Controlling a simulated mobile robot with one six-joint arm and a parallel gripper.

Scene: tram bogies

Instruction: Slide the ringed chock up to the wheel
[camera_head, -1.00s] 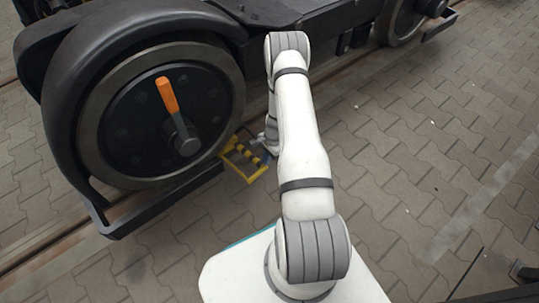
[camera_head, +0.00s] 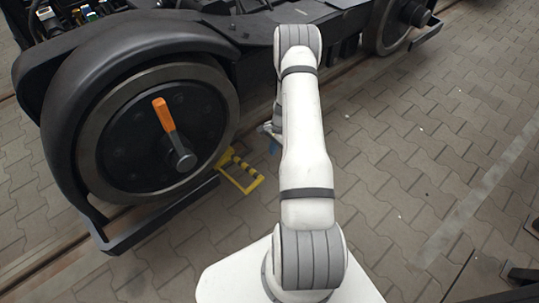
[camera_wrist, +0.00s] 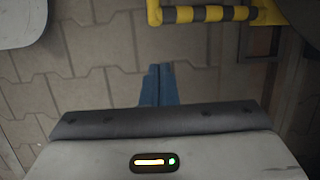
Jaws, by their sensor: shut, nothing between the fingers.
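The chock (camera_head: 256,184) is yellow with black stripes and has a yellow frame-like handle. In the head view it lies on the ground at the right lower edge of the large dark wheel (camera_head: 118,165). Its far end seems close against the rim, but I cannot tell whether they touch. In the wrist view its striped bar (camera_wrist: 213,14) crosses the top right. My gripper (camera_wrist: 158,70) shows blue fingertips pressed together, shut and empty, below the bar and apart from it. In the head view my gripper (camera_head: 270,129) is partly hidden, just right of and beyond the chock.
An orange lever (camera_head: 163,114) stands out on the wheel face. A dark guard bar (camera_head: 160,218) runs low in front of the wheel. The bogie frame (camera_head: 250,35) stretches across the back to another wheel (camera_head: 400,25). Paving (camera_head: 420,150) to the right is open.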

